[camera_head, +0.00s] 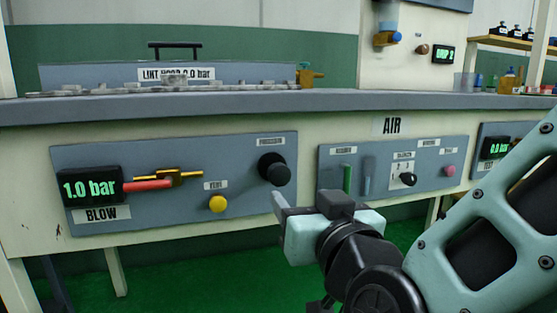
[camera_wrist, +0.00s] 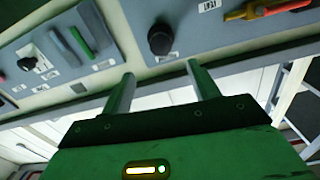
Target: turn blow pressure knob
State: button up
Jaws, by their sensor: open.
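The blow pressure knob (camera_head: 272,168) is a round black knob at the right end of the grey BLOW panel (camera_head: 150,150). In the wrist view the knob (camera_wrist: 160,39) stands beyond the fingertips, roughly between their lines. My gripper (camera_head: 280,202) is in front of the panel, just below the knob in the head view. In the wrist view its two fingers (camera_wrist: 161,75) are apart with nothing between them, and no contact with the knob shows. The BLOW display (camera_head: 89,187) reads 1.0 bar.
A yellow vent knob (camera_head: 217,203) and a brass valve with a red handle (camera_head: 148,185) are left of the knob. The AIR panel (camera_head: 395,170), with a green lever, black selector and pink button, is to the right. The bench edge (camera_head: 230,101) runs above.

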aim_at(281, 177)
jog(key=p+x, duration=0.1)
jog(key=x, duration=1.1)
jog(key=shift+w+a+f+p, duration=0.15)
jog(key=shift+w+f+p, duration=0.05)
jog(key=shift+w+p, duration=0.15)
jog(key=shift+w, duration=0.3)
jog(key=shift+r, duration=0.1)
jog(key=c, duration=1)
